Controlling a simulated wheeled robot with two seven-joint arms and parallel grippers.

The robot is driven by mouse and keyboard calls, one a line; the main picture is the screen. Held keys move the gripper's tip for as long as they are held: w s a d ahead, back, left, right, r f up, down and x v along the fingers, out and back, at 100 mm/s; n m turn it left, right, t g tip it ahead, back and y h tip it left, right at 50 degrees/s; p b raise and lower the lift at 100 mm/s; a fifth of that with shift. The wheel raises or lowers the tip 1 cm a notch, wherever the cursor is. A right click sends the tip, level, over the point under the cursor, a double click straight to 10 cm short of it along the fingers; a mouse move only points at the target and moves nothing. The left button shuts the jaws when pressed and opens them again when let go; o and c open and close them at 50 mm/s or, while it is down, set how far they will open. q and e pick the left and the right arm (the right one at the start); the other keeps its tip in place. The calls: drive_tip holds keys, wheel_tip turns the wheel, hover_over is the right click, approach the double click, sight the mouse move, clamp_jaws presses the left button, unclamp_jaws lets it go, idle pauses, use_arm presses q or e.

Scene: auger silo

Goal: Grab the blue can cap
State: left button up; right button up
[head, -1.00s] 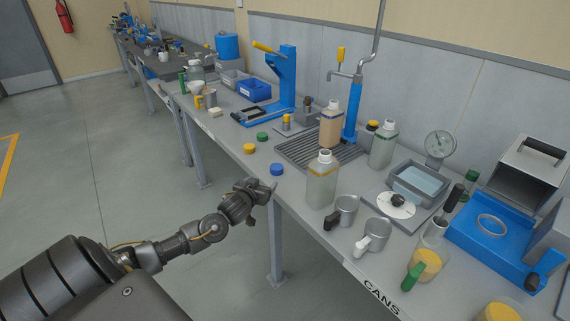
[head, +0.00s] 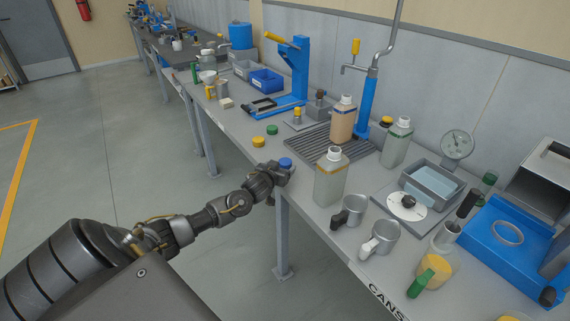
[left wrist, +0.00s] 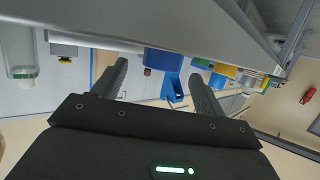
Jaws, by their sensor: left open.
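The blue can cap (head: 286,162) sits on the bench near its front edge, left of a clear can with a white cap (head: 331,178). My left gripper (head: 283,171) is at the front edge of the bench, right at the near side of the blue cap. It partly covers the cap in the head view. The left wrist view shows its two fingers (left wrist: 158,86) spread apart with no object clearly held between them. I cannot tell whether a finger touches the cap. My right gripper is not in view.
A yellow cap (head: 258,142) and a green cap (head: 272,130) lie farther back-left. Metal mugs (head: 348,212) stand to the right. A drain grate (head: 312,142) and a blue press (head: 298,75) are behind. The floor left of the bench is clear.

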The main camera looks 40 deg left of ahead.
sight(283, 164)
use_arm(q)
drive_tip(key=shift+x, duration=2.55)
drive_tip(key=shift+a, duration=0.1)
drive_tip(key=c, duration=1)
